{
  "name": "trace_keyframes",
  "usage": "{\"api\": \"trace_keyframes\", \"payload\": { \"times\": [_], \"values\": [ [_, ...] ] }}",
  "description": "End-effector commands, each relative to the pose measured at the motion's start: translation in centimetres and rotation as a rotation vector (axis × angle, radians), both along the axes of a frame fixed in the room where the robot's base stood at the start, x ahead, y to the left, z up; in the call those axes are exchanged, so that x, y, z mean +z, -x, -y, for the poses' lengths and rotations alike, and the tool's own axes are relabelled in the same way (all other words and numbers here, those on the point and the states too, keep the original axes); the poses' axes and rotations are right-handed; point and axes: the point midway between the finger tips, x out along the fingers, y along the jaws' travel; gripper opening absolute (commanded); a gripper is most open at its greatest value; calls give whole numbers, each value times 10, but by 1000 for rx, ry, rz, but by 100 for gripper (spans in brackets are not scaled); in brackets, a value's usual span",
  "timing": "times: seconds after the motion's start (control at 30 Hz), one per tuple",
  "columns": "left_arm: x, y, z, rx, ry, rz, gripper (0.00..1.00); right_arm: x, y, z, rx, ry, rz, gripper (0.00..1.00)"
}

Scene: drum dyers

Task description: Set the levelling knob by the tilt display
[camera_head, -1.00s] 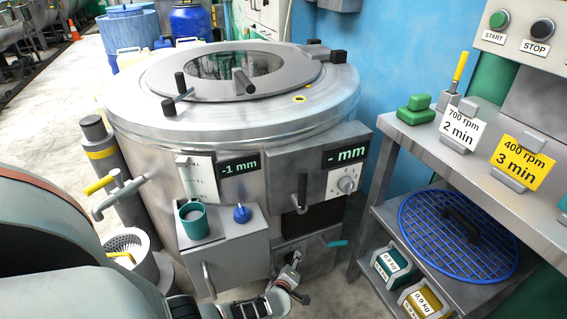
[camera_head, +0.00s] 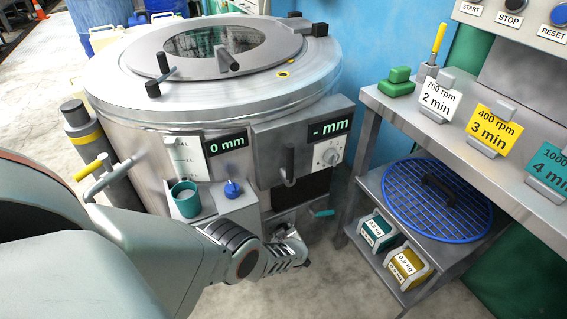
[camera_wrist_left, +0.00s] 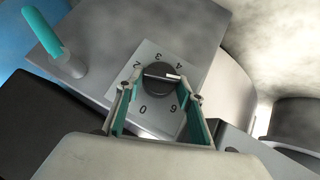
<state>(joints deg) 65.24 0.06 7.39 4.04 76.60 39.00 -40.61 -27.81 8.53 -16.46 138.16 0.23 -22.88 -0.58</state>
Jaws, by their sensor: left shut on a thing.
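The levelling knob (camera_wrist_left: 160,77) is a dark round knob on a white numbered dial plate (camera_wrist_left: 151,58) in the left wrist view. Its white pointer line points right, between the 4 and the 6. My left gripper (camera_wrist_left: 152,92) is shut on the knob, with teal-padded fingers on either side; they hide some dial numbers. In the head view my left gripper (camera_head: 292,250) is at the low front of the drum machine, and the knob cannot be made out there.
A teal-tipped lever (camera_wrist_left: 56,35) stands beside the dial plate. Above are a blue knob (camera_head: 232,188), a teal mug (camera_head: 184,198) and a dark vertical handle (camera_head: 289,163). A steel shelf bench (camera_head: 375,98) with a blue grid disc (camera_head: 403,212) stands at right.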

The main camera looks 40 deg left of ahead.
Motion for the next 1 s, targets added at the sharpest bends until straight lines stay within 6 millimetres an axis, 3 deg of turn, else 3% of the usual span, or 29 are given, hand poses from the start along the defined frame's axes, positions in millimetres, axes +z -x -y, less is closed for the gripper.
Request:
{"api": "trace_keyframes", "payload": {
  "times": [0.27, 0.3, 0.37, 1.0],
  "values": [
    [2, -1, -5, 5, -6, 3, 16, 2, -2, -1, -2, -4, 4, 54],
    [2, -1, -5, 5, -6, 3, 40, 2, -2, -1, -3, -5, 4, 54],
    [2, -1, -5, 5, -6, 3, 54, 2, -2, -1, -4, -4, 4, 54],
    [2, 0, -2, -2, 0, 6, 54, 1, -2, -1, 3, 1, 3, 54]
  ]
}}
